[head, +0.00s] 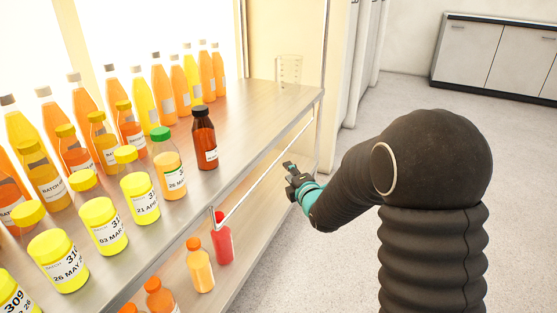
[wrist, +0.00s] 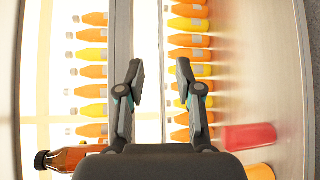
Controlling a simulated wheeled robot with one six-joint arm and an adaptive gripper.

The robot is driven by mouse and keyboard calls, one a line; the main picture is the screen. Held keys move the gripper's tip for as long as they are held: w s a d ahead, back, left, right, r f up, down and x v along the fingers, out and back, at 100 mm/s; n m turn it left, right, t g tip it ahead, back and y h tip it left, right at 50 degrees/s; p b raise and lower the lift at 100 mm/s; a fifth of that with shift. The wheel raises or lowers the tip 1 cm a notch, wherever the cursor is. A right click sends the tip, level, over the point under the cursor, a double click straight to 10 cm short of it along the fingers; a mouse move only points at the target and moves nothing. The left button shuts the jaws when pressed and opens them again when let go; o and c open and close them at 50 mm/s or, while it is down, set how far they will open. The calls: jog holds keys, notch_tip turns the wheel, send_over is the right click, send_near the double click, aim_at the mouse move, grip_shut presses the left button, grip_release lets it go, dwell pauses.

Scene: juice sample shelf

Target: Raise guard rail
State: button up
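The guard rail (head: 262,179) is a thin pale bar along the shelf's front. It hangs a little below the upper shelf's front edge, with a bent arm at its near end. My gripper (head: 289,170) is just right of the rail's far half in the head view, facing the shelf; whether it touches the rail cannot be told.
The upper shelf (head: 250,112) holds many orange and yellow bottles, yellow-lidded jars and a brown bottle (head: 204,138) near the front edge. A red bottle (head: 222,243) and an orange bottle (head: 200,266) stand on the lower shelf. The floor right of the shelf is clear.

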aim_at(278, 159)
jog(key=x, duration=1.1)
jog(key=shift+d+p, duration=0.1)
jog(key=shift+p, duration=0.25)
grip_shut()
